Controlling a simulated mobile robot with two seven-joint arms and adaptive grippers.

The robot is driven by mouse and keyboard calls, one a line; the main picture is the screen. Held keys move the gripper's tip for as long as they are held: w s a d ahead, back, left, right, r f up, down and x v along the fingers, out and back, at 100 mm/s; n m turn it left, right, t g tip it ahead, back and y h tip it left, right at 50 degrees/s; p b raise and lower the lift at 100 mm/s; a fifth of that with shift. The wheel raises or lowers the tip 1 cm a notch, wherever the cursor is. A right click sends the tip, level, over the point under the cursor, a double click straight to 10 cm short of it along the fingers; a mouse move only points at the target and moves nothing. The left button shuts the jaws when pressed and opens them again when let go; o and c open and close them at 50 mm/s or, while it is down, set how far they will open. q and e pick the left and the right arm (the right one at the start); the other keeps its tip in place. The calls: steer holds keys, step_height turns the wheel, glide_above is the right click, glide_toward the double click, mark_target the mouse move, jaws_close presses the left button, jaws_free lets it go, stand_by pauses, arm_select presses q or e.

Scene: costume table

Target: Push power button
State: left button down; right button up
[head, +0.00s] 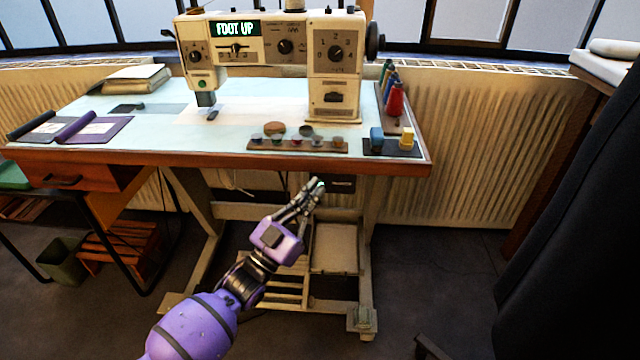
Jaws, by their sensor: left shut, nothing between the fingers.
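A cream sewing machine (335,90) stands on the table, and its display (235,29) reads "FOOT UP". A small dark box (342,184) hangs under the table's front edge. A small green spot shows at its left end, right by my left fingertips; I cannot tell whether it is the power button. My left gripper (317,186) is shut and empty, reaching up to that end of the box. I cannot tell whether the fingertips touch it, and they hide part of it. A green dot (202,84) also shows on the machine's left head. My right gripper is not in view.
The table's wooden front edge (215,165) runs just above my left gripper. Thread spools (396,100) stand at the table's right. A dark garment (570,220) fills the far right.

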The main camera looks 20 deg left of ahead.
arm_select(q)
steer(key=s+d+p, duration=0.1)
steer(key=s+p, duration=0.2)
steer(key=s, duration=0.2)
steer(key=shift+s+d, duration=0.3)
steer(key=shift+s, duration=0.1)
steer(key=shift+f, duration=0.15)
